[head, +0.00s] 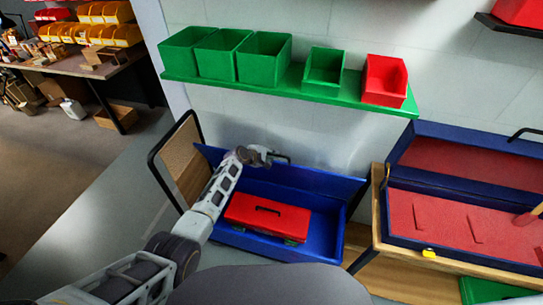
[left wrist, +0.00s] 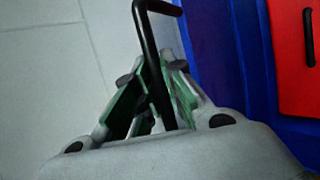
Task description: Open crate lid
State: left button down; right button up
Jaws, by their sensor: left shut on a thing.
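A red toolbox (head: 266,217) with a dark handle lies inside the crate. My left gripper (head: 264,156) is at the lid's upper edge, shut on a black bar handle (head: 282,158). In the left wrist view the handle (left wrist: 152,60) passes between the green-padded fingers (left wrist: 155,95), with the red toolbox (left wrist: 295,55) at the right. My right gripper is not in view.
A green wall shelf (head: 290,88) with green bins and a red bin hangs above. A black-framed panel (head: 180,160) stands left of the crate. A wooden bench (head: 378,215) with an open blue, red-lined case (head: 455,215) is at the right.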

pick_arm(q)
jog(key=shift+w+r, duration=0.1)
jog(key=c, duration=1.5)
grip_release()
jog(key=shift+s+a, duration=0.1)
jog(key=shift+s, duration=0.1)
jog(key=shift+v, duration=5.85)
jog(key=shift+w, duration=0.1)
